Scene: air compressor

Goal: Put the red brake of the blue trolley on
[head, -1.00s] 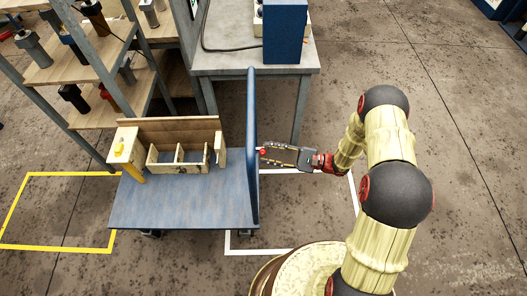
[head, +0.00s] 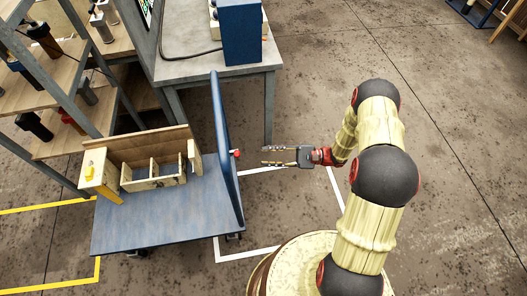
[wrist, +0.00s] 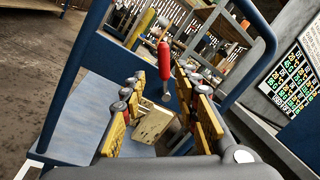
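The blue trolley (head: 160,222) stands left of my arm, with its tall blue handle frame (head: 226,150) on the side facing my gripper. The red brake (head: 236,153) shows as a small red knob beside that frame. In the wrist view the brake (wrist: 164,60) is a red grip on a grey shaft, pointing up in the picture. My gripper (head: 264,156) is open and empty, right of the brake with a small gap. In the wrist view the fingers of my gripper (wrist: 160,88) are spread, and the brake appears between and beyond their tips.
A wooden box with compartments (head: 150,165) sits on the trolley. A grey table (head: 190,80) with a blue case (head: 241,30) stands behind, close to the handle frame. Shelves (head: 60,70) stand at the left. The floor right of my arm is clear.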

